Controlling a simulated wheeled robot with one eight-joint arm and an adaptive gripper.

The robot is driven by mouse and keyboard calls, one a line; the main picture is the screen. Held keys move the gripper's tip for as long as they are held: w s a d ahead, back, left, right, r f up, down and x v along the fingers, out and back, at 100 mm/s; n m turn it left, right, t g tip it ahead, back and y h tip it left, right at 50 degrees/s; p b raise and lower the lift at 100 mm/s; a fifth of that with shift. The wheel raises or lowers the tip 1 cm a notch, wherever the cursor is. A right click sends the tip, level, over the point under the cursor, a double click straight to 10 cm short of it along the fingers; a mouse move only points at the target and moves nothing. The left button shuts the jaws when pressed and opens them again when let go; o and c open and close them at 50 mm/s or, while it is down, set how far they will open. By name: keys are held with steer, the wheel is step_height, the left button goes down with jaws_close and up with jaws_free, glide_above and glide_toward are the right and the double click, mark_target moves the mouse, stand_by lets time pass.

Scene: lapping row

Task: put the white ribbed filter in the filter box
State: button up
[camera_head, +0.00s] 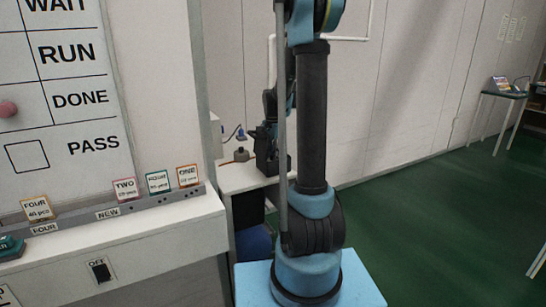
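I see no white ribbed filter and no filter box in the head view. My own blue and black arm rises through the middle of the picture and leaves it at the top.
A white board (63,120) with a ledge (110,235) holding small labelled cards (158,182) stands at left. Behind my arm is a small bench (243,177) with dark equipment. A table (504,95) stands far right. Green floor (430,220) is open at right.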

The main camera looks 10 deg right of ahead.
steer(key=shift+r, duration=0.1)
step_height(320, 180, up, 12)
stand_by(0.7)
